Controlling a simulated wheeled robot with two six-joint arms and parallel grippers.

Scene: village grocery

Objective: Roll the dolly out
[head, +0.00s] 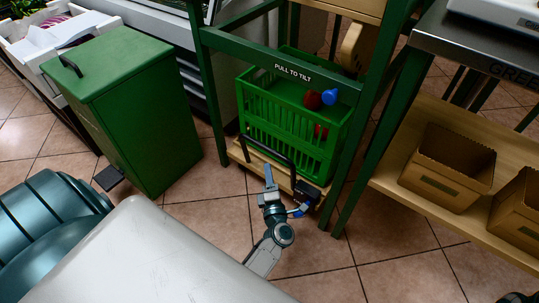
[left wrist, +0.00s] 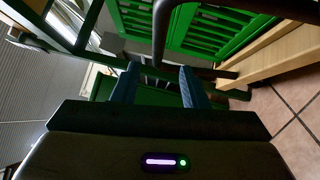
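The dolly is a low wooden deck (head: 239,153) with a black tube handle (head: 268,149), standing under a green frame. A green slatted crate (head: 262,121) rests on it. My left gripper (head: 269,178) is just in front of the handle, low near the floor. In the left wrist view, its two blue-grey fingers (left wrist: 157,88) stand apart, with nothing seen clamped. The handle's dark tube (left wrist: 160,32) runs down toward the gap between them; I cannot tell whether it is inside the gap. Part of the deck is hidden by my arm.
A green bin (head: 130,115) with a pedal stands left of the frame. A bench (head: 440,140) with brown boxes stands to the right. The frame's green legs flank the dolly. A "PULL TO TILT" bar crosses above the crate. Tiled floor (head: 340,265) in front is clear.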

